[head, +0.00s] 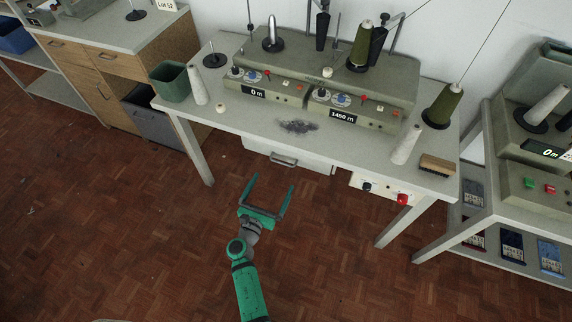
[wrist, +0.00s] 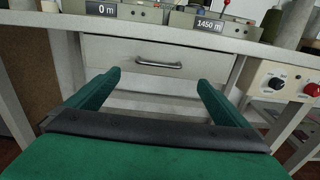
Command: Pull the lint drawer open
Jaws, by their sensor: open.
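The lint drawer (head: 313,164) is a pale grey drawer under the front edge of the machine table, with a metal bar handle (head: 283,160) on its front. It looks closed or nearly so. In the wrist view the drawer front (wrist: 110,52) faces me, and its handle (wrist: 147,64) lies ahead, between and beyond the fingertips. My green gripper (head: 272,183) is open and empty, in front of and below the handle, apart from it. The fingers also show in the wrist view (wrist: 158,80).
The table (head: 230,95) carries a winding machine (head: 330,75), a lint heap (head: 297,126), cones and a brush (head: 437,164). A control box (head: 380,188) with a red knob hangs right of the drawer. Table legs stand either side. The floor in front is clear.

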